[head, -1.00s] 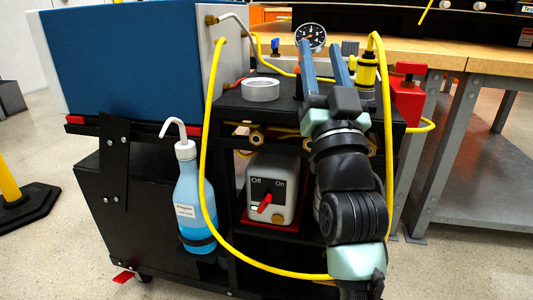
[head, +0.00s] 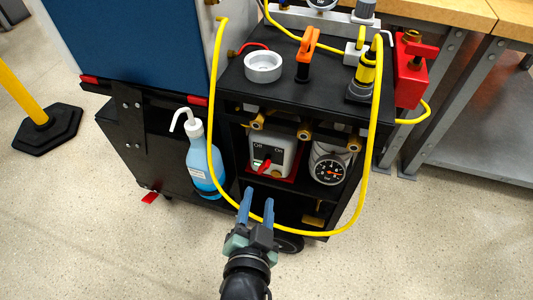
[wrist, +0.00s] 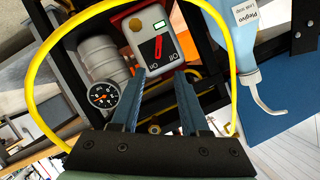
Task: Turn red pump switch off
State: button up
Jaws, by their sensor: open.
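The pump box (head: 284,154) is pale grey with a black plate marked Off and On, inside the cart's open shelf. Its red switch lever (head: 264,166) slants on the plate; I cannot tell for certain which mark it is set to. In the wrist view the red lever (wrist: 159,47) shows beyond the fingertips, unobstructed. My gripper (head: 257,196) is open and empty, below and in front of the pump box, apart from the lever. Its fingers also show in the wrist view (wrist: 160,74).
A yellow hose (head: 361,190) loops low across the shelf front, close by my fingers; contact is unclear. A blue bottle (head: 203,165) stands left of the pump and a round gauge (head: 328,172) right of it. The black cart top (head: 236,90) holds a white ring (head: 263,66) and orange-handled valve (head: 307,50).

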aim_at(264, 170)
jog(key=b+x, duration=0.1)
jog(key=x, duration=0.2)
jog(key=b+x, duration=0.2)
jog(key=x, duration=0.2)
jog(key=b+x, duration=0.2)
jog(key=x, duration=0.2)
jog(key=shift+s+d+f, duration=0.1)
jog(key=shift+f, duration=0.35)
jog(key=shift+b+x, duration=0.4)
jog(key=shift+x, duration=0.4)
jog(key=shift+r, duration=0.1)
grip_shut()
